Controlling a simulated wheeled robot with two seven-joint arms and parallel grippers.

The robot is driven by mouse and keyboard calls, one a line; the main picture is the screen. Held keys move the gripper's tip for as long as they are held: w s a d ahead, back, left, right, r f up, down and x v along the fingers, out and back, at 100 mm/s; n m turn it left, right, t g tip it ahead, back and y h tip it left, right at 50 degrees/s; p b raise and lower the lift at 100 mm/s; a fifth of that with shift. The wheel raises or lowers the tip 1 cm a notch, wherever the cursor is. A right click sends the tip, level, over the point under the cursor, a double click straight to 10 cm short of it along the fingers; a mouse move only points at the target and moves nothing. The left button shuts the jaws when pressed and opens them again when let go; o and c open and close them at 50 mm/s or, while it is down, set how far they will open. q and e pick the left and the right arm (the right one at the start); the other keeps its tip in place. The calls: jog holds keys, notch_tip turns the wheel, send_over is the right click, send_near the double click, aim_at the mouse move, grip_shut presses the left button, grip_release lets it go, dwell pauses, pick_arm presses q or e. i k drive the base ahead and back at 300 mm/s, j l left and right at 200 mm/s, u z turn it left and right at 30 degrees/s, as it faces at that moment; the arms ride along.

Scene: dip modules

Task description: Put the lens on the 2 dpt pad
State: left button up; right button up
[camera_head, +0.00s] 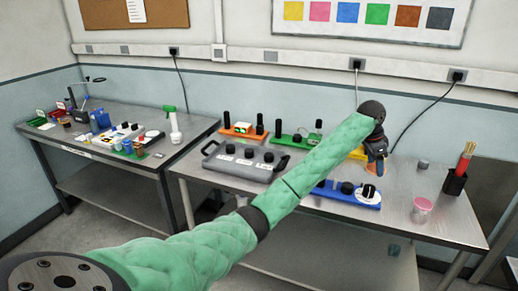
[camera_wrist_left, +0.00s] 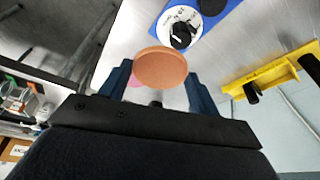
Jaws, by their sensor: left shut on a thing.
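My left gripper (camera_head: 377,163) hangs over the right-hand table in the head view, beyond the blue module. In the left wrist view its two dark blue fingers (camera_wrist_left: 158,88) are shut on a round orange-brown disc (camera_wrist_left: 160,67), which looks like the lens. The disc is held clear of the steel tabletop. I cannot make out a pad marked 2 dpt in either view; any such lettering is too small to read. My right gripper is not in view.
A blue module (camera_head: 345,193) with a white dial (camera_head: 369,192) stands near the gripper. A pink-topped cup (camera_head: 422,209) and a black holder (camera_head: 455,181) stand at right. A grey module (camera_head: 245,160) is at left. A yellow module (camera_wrist_left: 270,78) shows in the wrist view.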

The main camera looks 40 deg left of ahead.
aim_at(230, 147)
jog(key=i+j+u, duration=0.15)
jog(key=j, duration=0.2)
jog(key=j+u, duration=0.15)
jog(key=j, duration=0.25)
jog(key=i+j+u, duration=0.15)
jog(key=j, duration=0.15)
jog(key=i+j+u, duration=0.1)
jog(key=j, duration=0.25)
